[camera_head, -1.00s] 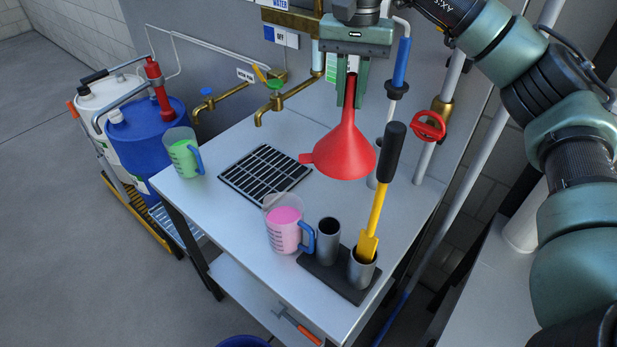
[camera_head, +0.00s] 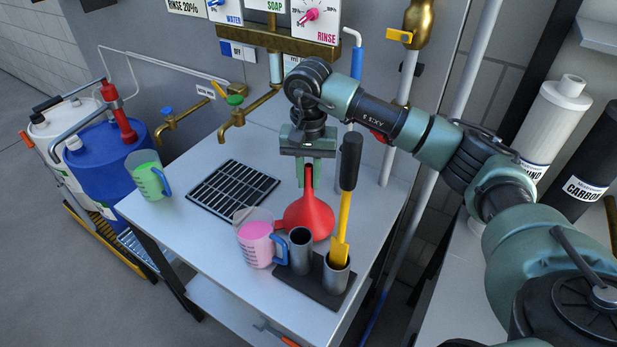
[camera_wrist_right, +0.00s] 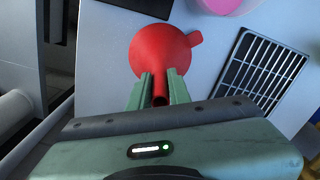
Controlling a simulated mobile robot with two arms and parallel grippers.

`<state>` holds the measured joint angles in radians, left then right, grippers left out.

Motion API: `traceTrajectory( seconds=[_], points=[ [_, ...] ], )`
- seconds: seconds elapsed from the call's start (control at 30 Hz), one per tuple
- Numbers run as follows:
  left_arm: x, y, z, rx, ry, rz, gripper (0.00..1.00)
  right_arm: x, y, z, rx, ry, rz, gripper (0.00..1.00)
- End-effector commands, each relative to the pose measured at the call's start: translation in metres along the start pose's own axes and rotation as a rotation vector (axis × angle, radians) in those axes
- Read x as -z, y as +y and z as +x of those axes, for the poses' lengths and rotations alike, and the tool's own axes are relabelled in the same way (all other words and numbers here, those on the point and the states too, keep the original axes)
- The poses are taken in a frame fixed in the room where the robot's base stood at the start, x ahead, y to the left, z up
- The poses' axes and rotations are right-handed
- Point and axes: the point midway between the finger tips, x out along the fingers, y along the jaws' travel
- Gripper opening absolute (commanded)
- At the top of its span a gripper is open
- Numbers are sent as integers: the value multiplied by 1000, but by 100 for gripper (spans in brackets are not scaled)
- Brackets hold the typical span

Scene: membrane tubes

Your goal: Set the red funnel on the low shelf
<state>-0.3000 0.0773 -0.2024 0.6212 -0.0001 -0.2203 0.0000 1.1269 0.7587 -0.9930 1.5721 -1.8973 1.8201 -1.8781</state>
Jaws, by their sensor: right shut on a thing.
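The red funnel (camera_head: 308,214) is mouth down with its spout up, over the bench top behind the pink measuring jug and the dark tube holder. I cannot tell if its rim touches the bench. My right gripper (camera_head: 308,178) is shut on the spout from above. In the right wrist view, the funnel (camera_wrist_right: 160,52) lies beyond the fingers (camera_wrist_right: 158,90), its spout between them. A low shelf (camera_head: 212,300) shows in part under the bench, at the bottom of the head view. My left gripper is out of view.
The pink jug (camera_head: 256,240) and the holder (camera_head: 313,280) with a yellow-bladed, black-handled tool (camera_head: 346,190) stand in front of the funnel. A black drain grate (camera_head: 232,190) and a green jug (camera_head: 147,178) are left. An orange-handled tool (camera_head: 275,334) shows low down.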

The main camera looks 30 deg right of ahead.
Motion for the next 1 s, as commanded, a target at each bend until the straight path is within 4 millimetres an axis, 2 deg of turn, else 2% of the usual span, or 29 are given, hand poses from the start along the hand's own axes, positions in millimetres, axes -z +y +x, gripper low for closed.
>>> traceTrajectory(
  seconds=[0.13, 0.47, 0.5, 0.57, 0.6, 1.0],
  points=[
    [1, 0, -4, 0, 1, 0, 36, 0, 0, 11, 1, 1, -1, 0],
    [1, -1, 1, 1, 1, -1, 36, 0, 0, 15, 1, 1, -1, 0],
    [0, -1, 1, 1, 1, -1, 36, 0, 0, 15, 1, 1, -1, 21],
    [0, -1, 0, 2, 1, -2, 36, 0, 0, 14, 1, 1, -1, 38],
    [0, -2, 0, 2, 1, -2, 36, 0, 0, 14, 1, 1, -1, 40],
    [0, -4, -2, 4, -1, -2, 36, 0, 0, 8, 2, 2, -1, 40]
  ],
)
